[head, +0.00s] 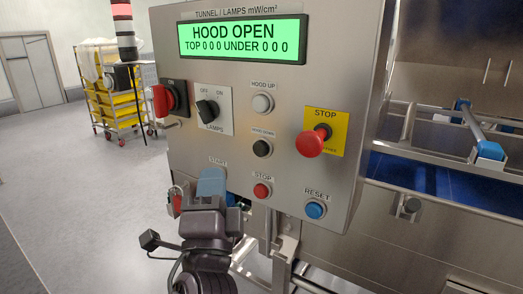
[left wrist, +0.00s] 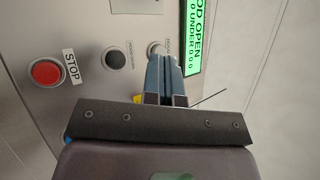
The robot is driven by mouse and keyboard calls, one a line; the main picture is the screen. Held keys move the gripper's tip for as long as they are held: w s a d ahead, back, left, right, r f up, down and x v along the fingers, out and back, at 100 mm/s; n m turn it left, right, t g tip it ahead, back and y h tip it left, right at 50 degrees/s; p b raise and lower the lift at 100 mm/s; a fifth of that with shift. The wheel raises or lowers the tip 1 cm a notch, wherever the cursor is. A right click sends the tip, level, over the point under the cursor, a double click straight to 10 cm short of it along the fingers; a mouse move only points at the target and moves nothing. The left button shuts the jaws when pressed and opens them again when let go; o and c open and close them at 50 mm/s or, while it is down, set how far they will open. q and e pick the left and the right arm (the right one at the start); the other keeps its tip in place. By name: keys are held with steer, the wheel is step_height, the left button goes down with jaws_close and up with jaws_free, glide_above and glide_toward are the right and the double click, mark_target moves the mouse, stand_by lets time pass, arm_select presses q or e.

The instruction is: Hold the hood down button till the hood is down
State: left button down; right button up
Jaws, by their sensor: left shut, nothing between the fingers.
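The control panel (head: 210,110) carries a black hood down button (head: 262,148), below the pale hood up button (head: 262,103). The display (head: 243,40) reads HOOD OPEN. My left gripper (head: 211,180) is in front of the panel's lower left, below the START label, with its blue fingers shut and empty. In the left wrist view the fingers (left wrist: 165,62) point at the panel and partly overlap the hood up button (left wrist: 154,47). The black button (left wrist: 115,59) is uncovered to their left. I see no contact with either button. My right gripper is not in view.
A red emergency stop (head: 309,144) sticks out on a yellow plate. A red stop button (head: 261,190), blue reset button (head: 314,210), lamps switch (head: 207,110) and red rotary switch (head: 163,100) are nearby. The conveyor (head: 435,180) is at right, a trolley of yellow trays (head: 110,95) at left.

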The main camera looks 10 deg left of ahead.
mark_target(261, 149)
arm_select(q)
steer(key=shift+s, duration=0.1)
steer(key=w+d+b, duration=0.1)
steer(key=w+d, duration=0.2)
steer(key=w, duration=0.5)
steer(key=shift+w, duration=0.2)
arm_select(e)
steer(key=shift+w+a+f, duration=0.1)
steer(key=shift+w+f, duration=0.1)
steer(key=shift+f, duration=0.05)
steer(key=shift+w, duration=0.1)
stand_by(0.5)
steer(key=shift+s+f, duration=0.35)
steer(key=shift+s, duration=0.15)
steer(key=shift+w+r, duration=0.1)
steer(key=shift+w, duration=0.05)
